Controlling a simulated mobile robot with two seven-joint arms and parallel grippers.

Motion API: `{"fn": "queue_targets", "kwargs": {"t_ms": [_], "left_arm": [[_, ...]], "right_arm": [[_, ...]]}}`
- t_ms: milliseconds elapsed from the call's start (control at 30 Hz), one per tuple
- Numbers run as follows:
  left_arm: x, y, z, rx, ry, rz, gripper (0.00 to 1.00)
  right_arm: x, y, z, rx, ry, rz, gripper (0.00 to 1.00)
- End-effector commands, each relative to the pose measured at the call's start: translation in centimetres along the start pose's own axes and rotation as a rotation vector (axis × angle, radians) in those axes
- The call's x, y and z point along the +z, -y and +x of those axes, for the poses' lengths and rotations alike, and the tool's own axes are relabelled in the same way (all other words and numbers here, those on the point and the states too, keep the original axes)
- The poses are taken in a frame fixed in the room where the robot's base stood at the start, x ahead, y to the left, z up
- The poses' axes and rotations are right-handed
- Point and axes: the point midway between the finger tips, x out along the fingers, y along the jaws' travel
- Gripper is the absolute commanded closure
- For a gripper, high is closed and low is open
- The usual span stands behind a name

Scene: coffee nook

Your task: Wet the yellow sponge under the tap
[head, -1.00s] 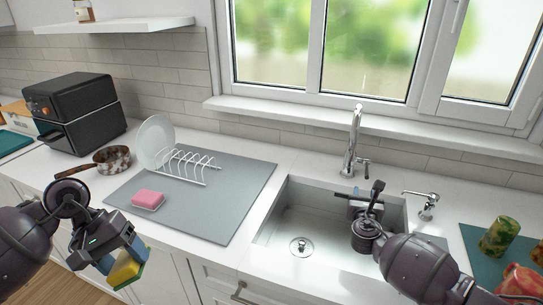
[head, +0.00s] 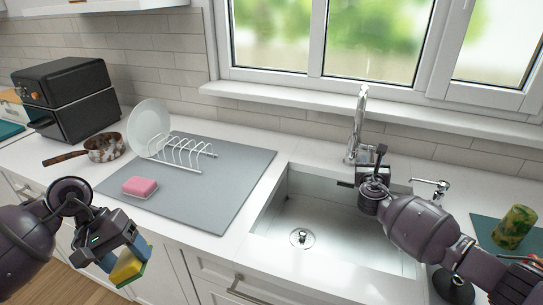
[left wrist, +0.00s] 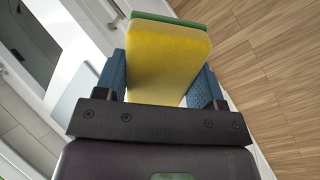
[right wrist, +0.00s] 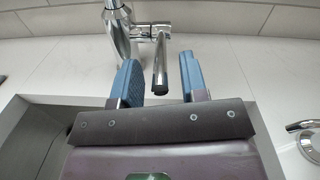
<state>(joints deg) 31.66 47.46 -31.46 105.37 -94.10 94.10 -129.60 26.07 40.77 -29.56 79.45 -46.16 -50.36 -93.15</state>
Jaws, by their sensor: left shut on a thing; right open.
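The yellow sponge (head: 128,270) has a green layer on one side. My left gripper (head: 134,258) is shut on it, in front of the counter edge at the lower left. The sponge also fills the jaws in the left wrist view (left wrist: 165,62). The chrome tap (head: 359,125) stands behind the sink (head: 310,225). My right gripper (head: 368,170) is over the back right of the sink, just in front of the tap. In the right wrist view the tap's lever (right wrist: 160,65) lies between the open fingers, with no clear contact. No water is seen running.
A pink sponge (head: 140,186) sits in a dish on the grey mat (head: 215,205), near a rack and white plate (head: 150,125). A pan (head: 104,148) and black appliance (head: 65,95) stand left. A soap dispenser (head: 432,195) is right of the sink.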

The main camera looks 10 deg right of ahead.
Motion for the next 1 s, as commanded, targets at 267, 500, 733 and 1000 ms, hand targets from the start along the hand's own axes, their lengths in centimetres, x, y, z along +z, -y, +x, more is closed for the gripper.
{"fn": "queue_targets", "kwargs": {"t_ms": [267,500,733,1000], "left_arm": [[-0.22,0.35,0.75,0.0,0.005,-0.002,0.56],[-0.21,0.33,0.7,0.0,0.004,-0.002,0.56],[-0.21,0.33,0.71,0.0,0.004,-0.002,0.56],[-0.2,0.32,0.67,0.0,0.004,-0.002,0.56]], "right_arm": [[0.05,0.02,0.88,0.001,0.001,0.0,0.6],[0.09,0.02,0.87,0.0,0.0,0.0,0.65],[0.05,0.02,0.85,0.0,0.0,0.0,1.0],[0.04,0.02,0.84,0.0,-0.001,0.0,1.0]]}}
